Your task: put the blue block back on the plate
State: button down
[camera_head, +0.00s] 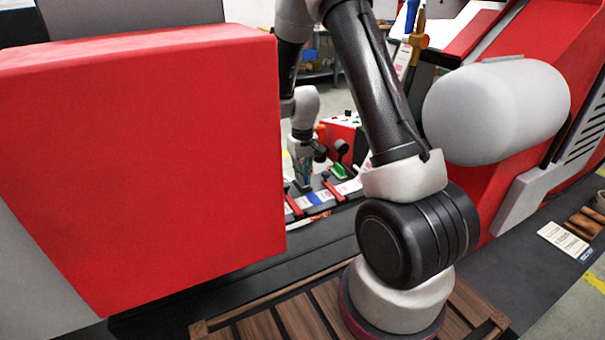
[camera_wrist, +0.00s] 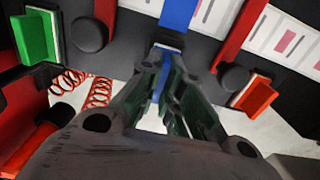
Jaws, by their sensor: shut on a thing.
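My gripper (camera_wrist: 166,62) is shut on the blue block (camera_wrist: 160,82), a narrow blue piece with a pale edge showing between the fingers in the wrist view. The fingers hide most of it. A dark grey panel (camera_wrist: 128,32) lies just beyond the fingertips; I cannot tell whether it is the plate or whether the block touches it. In the head view my gripper (camera_head: 303,182) is small and far off, over the machine's label strip, and the block cannot be made out there.
A green block (camera_wrist: 36,38) is at the left and an orange-red block (camera_wrist: 254,93) at the right, each beside a black knob. Red bars, a blue strip (camera_wrist: 178,13) and red coils (camera_wrist: 98,92) are close by. A large red housing (camera_head: 150,160) fills the head view's left.

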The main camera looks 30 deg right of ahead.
jog(key=shift+f, duration=0.25)
jog(key=shift+f, duration=0.15)
dwell(0.3)
jog(key=c, duration=1.5)
grip_release()
